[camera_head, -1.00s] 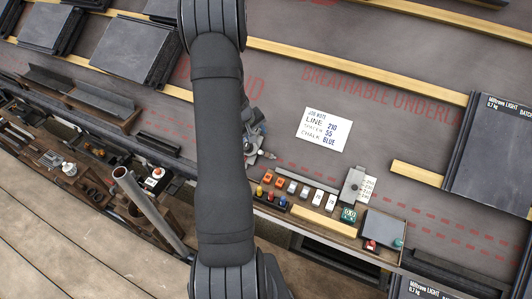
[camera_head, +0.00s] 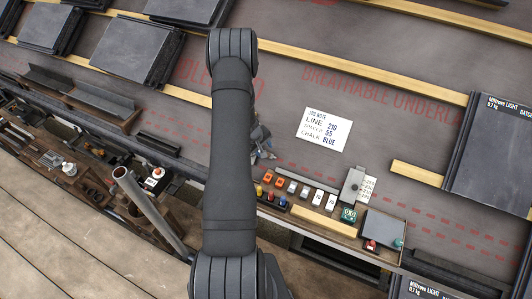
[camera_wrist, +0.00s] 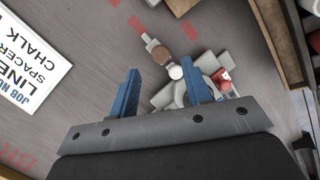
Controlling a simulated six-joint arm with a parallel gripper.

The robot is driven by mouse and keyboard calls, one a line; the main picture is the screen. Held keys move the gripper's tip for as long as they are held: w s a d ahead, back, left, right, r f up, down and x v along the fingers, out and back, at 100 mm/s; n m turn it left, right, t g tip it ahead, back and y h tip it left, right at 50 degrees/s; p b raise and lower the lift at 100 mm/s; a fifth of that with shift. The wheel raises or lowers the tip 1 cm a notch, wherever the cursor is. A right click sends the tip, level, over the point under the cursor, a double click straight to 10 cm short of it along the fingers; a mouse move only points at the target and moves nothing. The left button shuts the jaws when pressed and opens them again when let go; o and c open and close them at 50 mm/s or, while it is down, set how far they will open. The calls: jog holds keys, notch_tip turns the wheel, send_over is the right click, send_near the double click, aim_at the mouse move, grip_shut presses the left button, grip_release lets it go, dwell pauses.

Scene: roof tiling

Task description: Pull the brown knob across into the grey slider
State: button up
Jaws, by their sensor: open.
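In the wrist view the brown knob (camera_wrist: 161,54) sits on a small grey fitting, just beyond my fingertips and between their lines. A white round end (camera_wrist: 175,72) lies close by it. Grey parts (camera_wrist: 207,62) lie to the right of the knob, beside a red piece (camera_wrist: 223,76); I cannot tell which grey part is the slider. My gripper (camera_wrist: 163,80) is open, its two blue fingers wide apart with nothing held. The right finger overlaps the grey parts in the picture and hides some of them. In the head view my arm covers most of this spot.
A job note card (camera_head: 324,129) lies on the grey underlay right of my arm. Wooden battens (camera_head: 330,70) cross the underlay, and slate stacks (camera_head: 137,50) lie at upper left. Open underlay surrounds the card.

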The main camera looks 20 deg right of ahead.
aim_at(270, 156)
jog(key=shift+x, duration=2.05)
grip_shut()
